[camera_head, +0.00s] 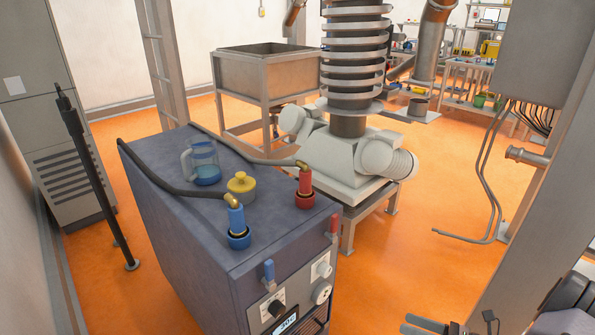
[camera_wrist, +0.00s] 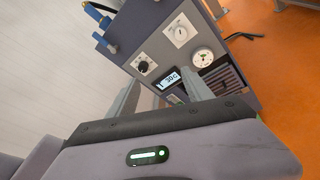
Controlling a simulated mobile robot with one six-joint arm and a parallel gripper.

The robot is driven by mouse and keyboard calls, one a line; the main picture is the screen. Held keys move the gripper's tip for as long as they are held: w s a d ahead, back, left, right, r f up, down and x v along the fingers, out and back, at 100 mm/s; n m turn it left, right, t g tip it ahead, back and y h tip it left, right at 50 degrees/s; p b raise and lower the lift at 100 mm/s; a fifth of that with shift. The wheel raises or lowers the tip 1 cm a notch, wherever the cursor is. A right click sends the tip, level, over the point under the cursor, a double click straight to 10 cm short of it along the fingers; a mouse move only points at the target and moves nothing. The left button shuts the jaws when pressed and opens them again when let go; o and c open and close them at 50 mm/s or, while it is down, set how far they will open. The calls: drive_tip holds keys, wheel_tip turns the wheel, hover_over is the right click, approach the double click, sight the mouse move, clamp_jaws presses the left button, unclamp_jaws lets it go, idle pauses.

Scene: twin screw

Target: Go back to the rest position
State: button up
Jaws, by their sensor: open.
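My gripper (camera_head: 430,325) shows at the bottom right edge of the head view, partly cut off, to the right of the dark blue machine cabinet (camera_head: 165,215). In the wrist view my gripper (camera_wrist: 160,92) has its two grey fingers apart with nothing held between them. The fingers look apart from the panel.
Orange floor (camera_head: 400,260) is open to the cabinet's right. A grey post (camera_head: 540,230) rises near my arm.

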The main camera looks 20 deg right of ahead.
drive_tip(key=w+a+r+n+g+h, duration=0.1)
drive_tip(key=w+a+r+n+g, duration=0.2)
drive_tip(key=a+r+n+g, duration=0.45)
drive_tip(key=w+a+r+n+g+h, duration=0.1)
drive_tip(key=w+a+r+n+g, duration=0.25)
drive_tip(key=a+r+n, duration=0.7)
drive_tip(key=s+a+r+n+t+h, duration=0.1)
drive_tip(key=s+a+r+n+h, duration=0.1)
drive_tip(key=s+a+r+n, duration=0.3)
drive_tip(key=s+a+r+n+t+h, duration=0.2)
drive_tip(key=s+a+n, duration=0.4)
drive_tip(key=a, duration=0.5)
wheel_tip(320, 180, up, 3)
drive_tip(key=shift+a+f+n+t+h, duration=0.15)
drive_tip(key=shift+a+n+t+h, duration=0.15)
drive_tip(key=shift+n+h, duration=0.6)
